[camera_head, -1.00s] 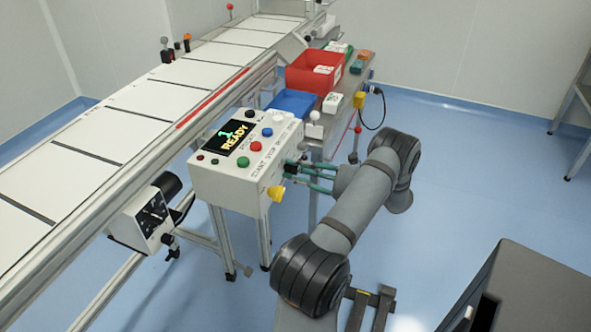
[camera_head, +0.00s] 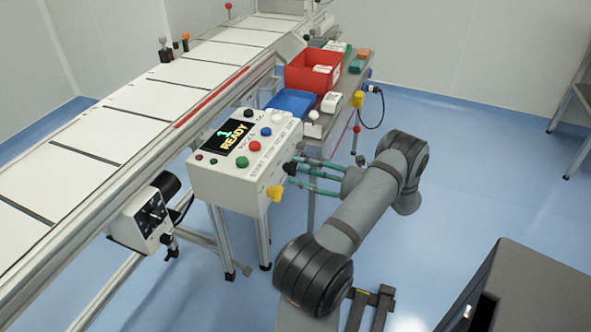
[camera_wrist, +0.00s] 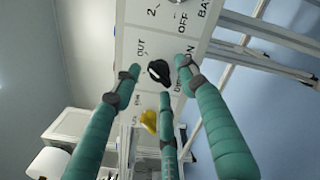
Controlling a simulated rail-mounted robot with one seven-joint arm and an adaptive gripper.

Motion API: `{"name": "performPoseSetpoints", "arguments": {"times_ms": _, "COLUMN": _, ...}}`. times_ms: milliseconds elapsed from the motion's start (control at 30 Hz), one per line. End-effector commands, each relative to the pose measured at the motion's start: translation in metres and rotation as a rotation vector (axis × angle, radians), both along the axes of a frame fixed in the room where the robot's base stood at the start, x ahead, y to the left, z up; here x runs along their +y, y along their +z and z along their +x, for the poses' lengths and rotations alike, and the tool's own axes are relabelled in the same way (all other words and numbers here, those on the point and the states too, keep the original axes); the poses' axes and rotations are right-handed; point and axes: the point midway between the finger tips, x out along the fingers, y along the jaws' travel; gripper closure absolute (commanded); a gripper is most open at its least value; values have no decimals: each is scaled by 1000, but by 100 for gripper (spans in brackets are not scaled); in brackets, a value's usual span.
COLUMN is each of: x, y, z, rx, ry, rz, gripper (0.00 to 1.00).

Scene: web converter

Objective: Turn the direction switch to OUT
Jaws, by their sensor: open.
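The direction switch (camera_wrist: 158,72) is a black knob on the side panel of the white control box (camera_head: 232,172). In the wrist view the word OUT is printed up and to the left of it, and a partly covered DIRECTION label is at its right. I cannot tell exactly which mark the knob points to. My gripper (camera_wrist: 160,75) has three green fingers, spread open around the knob, with the lower finger's tip just below it. In the head view my gripper (camera_head: 298,172) is at the box's right side. Contact with the knob is unclear.
A yellow knob (camera_wrist: 149,121) is close below the switch in the wrist view. The box top has a READY display (camera_head: 232,136) and several coloured buttons. A conveyor (camera_head: 90,148) runs behind; a red bin (camera_head: 312,74) and blue tray (camera_head: 290,102) stand beyond.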

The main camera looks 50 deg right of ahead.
Motion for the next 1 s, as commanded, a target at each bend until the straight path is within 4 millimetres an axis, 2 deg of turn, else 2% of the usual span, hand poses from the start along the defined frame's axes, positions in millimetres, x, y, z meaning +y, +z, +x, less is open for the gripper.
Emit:
{"name": "performPoseSetpoints", "arguments": {"times_ms": 200, "x": -14, "y": 0, "z": -48, "rx": 0, "ry": -4, "rz": -2, "gripper": 58}}
{"name": "performPoseSetpoints", "arguments": {"times_ms": 433, "x": -23, "y": 0, "z": -83, "rx": 0, "ry": -2, "rz": -1, "gripper": 58}}
{"name": "performPoseSetpoints", "arguments": {"times_ms": 633, "x": -25, "y": 0, "z": -93, "rx": 0, "ry": -1, "rz": 0, "gripper": 58}}
{"name": "performPoseSetpoints", "arguments": {"times_ms": 1000, "x": -24, "y": 0, "z": -90, "rx": -1, "ry": -1, "rz": 0, "gripper": 58}}
